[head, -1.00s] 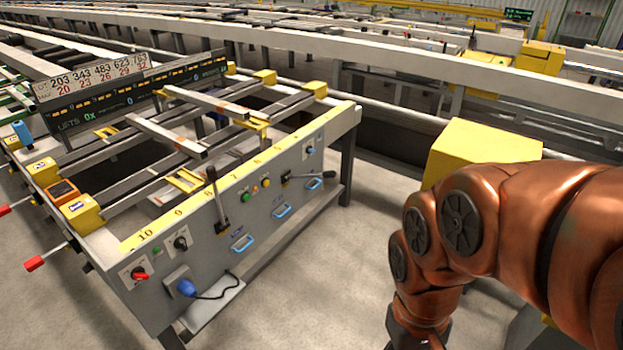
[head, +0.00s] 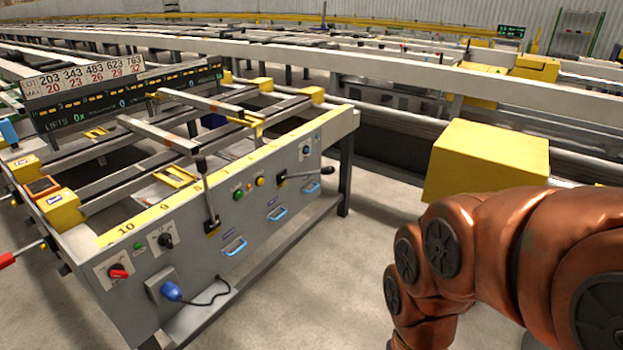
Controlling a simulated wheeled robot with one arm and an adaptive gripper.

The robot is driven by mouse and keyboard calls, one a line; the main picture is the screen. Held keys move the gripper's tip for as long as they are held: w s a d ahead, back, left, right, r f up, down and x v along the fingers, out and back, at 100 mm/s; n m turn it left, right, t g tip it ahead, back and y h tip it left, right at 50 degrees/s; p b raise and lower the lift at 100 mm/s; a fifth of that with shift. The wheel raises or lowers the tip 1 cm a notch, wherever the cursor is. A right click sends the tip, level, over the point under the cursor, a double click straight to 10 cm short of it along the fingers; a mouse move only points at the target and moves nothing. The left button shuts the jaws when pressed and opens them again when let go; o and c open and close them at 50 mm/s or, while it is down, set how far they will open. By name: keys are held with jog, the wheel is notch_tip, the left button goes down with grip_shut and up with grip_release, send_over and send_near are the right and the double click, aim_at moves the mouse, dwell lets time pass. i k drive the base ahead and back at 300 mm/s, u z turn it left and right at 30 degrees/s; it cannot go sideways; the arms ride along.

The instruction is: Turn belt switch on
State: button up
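The grey control panel (head: 200,262) of the runout table faces me at the left. It carries a red rotary switch (head: 118,272) on a white plate, a black rotary switch (head: 165,241) on another white plate, and a small blue knob (head: 307,150) on a plate at the far right end. Their labels are too small to read, so I cannot tell which is the belt switch. My copper-coloured arm fills the lower right, apart from the panel. My gripper is outside the picture.
Two black levers, one upright (head: 207,195) and one sideways (head: 305,174), stick out from the panel. A blue plug (head: 171,291) with a cable sits low. A yellow box (head: 487,162) stands behind my arm. Bare floor (head: 340,260) lies between panel and arm.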

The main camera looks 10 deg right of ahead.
aim_at(116, 271)
jog(key=u, duration=0.9)
jog(key=k, duration=1.25)
jog(key=u, duration=0.05)
jog(key=i, duration=0.5)
jog(key=u, duration=1.2)
jog(key=i, duration=1.2)
